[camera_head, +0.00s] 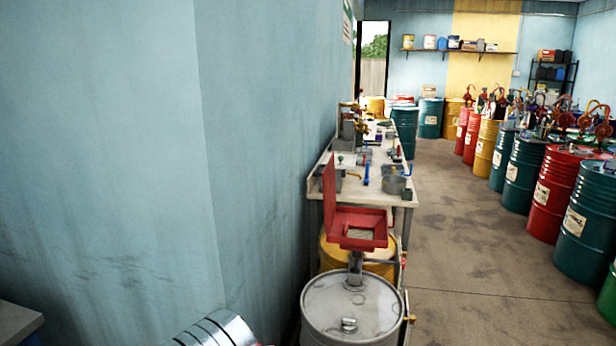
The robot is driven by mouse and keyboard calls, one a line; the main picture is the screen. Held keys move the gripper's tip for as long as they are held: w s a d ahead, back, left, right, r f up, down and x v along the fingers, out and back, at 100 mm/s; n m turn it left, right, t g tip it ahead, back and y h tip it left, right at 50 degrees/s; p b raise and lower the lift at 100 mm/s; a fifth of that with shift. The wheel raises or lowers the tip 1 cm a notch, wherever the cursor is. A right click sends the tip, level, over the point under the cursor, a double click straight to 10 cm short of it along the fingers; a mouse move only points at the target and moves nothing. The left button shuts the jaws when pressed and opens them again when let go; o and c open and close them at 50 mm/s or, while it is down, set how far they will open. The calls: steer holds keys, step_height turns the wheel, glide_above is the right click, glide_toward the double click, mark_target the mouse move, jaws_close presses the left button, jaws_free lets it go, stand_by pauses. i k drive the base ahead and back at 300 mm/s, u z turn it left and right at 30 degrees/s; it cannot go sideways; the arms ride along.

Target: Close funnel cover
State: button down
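The red square funnel (352,239) sits on top of a pale grey drum (320,312), right of the blue wall. Its red cover (329,188) stands up, nearly vertical, at the funnel's left edge, so the funnel is open. A grate or mesh shows inside the funnel. The funnel's grey neck (355,268) goes down to the drum's lid. My gripper is not in view.
A yellow drum (382,262) stands just behind the funnel. A workbench (402,196) with cans and tools runs along the wall beyond. A row of coloured drums (551,190) lines the right side. The floor (455,240) between is clear.

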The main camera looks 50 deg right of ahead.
mark_target(329, 176)
steer(key=u, duration=0.05)
steer(key=i, duration=1)
steer(key=z, duration=0.05)
